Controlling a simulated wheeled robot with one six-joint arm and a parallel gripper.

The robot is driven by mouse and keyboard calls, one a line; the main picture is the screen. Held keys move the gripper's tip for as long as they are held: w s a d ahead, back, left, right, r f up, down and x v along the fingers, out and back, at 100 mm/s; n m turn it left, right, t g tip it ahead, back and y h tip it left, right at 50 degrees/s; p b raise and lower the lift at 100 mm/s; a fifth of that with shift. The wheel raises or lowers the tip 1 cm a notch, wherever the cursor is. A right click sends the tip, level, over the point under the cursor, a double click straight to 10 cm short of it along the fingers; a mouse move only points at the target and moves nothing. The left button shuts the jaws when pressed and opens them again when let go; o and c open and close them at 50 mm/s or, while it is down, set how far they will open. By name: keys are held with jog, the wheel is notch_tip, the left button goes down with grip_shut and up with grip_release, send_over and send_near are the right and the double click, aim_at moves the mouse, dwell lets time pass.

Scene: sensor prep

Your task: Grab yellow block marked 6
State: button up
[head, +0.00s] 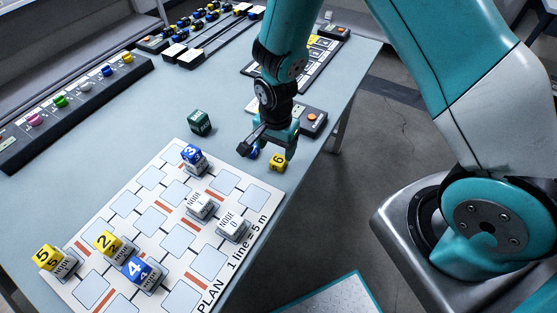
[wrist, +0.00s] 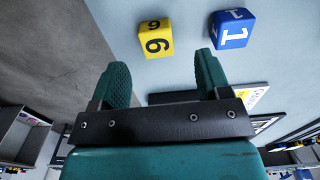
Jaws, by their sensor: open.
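The yellow block marked 6 (head: 277,163) sits on the grey-blue table near its right edge, just below my gripper (head: 268,146) in the head view. In the wrist view the yellow block (wrist: 156,39) lies beyond and between the two green fingertips (wrist: 163,68), apart from them. My gripper is open and empty. A blue block marked 1 (wrist: 234,29) stands right of the yellow block in the wrist view. In the head view this blue block (head: 253,152) is partly hidden behind my gripper.
The white plan board (head: 225,262) holds numbered blocks on node blocks, including yellow 5 (head: 46,257), yellow 2 (head: 107,241), blue 4 (head: 136,269) and blue 3 (head: 192,153). A dark green block (head: 199,122) stands left of my gripper. An orange-button box (head: 313,120) is behind it.

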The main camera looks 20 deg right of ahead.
aim_at(279, 160)
jog(key=shift+d+f+p, duration=0.15)
jog(key=shift+f+p, duration=0.25)
jog(key=shift+f, duration=1.1)
jog(key=shift+d+f+p, duration=0.1)
jog(key=shift+f+p, duration=0.25)
jog(key=shift+f, duration=1.1)
jog(key=shift+c, duration=0.4)
jog(key=shift+s, duration=0.1)
jog(key=c, duration=0.9)
